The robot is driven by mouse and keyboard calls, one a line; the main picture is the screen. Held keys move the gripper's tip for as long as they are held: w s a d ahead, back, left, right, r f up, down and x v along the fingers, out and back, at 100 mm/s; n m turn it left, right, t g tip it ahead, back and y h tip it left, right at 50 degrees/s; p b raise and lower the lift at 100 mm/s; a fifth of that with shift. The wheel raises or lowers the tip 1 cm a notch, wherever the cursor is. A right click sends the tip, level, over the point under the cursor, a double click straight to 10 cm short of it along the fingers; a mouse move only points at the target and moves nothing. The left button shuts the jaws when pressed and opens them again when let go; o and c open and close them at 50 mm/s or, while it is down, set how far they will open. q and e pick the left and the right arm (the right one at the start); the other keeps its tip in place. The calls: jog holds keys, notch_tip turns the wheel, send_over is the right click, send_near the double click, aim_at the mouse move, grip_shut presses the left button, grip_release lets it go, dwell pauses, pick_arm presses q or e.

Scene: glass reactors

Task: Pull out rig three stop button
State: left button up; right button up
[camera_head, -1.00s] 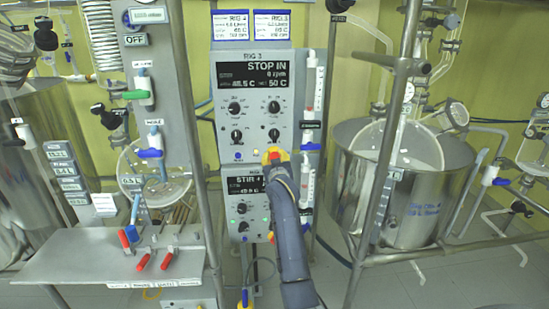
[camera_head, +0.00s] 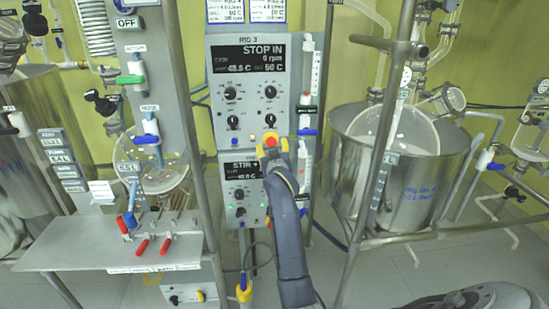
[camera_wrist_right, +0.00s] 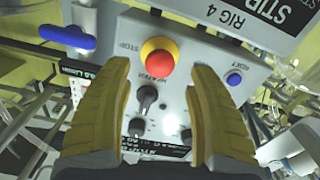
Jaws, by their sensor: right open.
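The rig three panel (camera_head: 227,97) is a grey box whose display reads "STOP IN". Its stop button is a red knob (camera_head: 270,141) in a yellow collar at the panel's lower right. My right gripper (camera_head: 272,150) is at the button, its arm coming up from below and covering part of the panel beneath. In the right wrist view the red stop button (camera_wrist_right: 160,61) shows beyond and between the tips of my right gripper's yellow fingers (camera_wrist_right: 161,75). The fingers are open, with a visible gap on both sides of the button. My left gripper is not in view.
The rig four panel (camera_head: 240,210) sits directly below. A blue reset button (camera_wrist_right: 234,79) and a black knob (camera_wrist_right: 146,97) are near the stop button. A steel vessel (camera_head: 415,190) stands right; a metal shelf (camera_head: 100,258) with red-handled clamps is at left.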

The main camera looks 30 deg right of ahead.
jog(key=v, duration=0.8)
dwell(0.4)
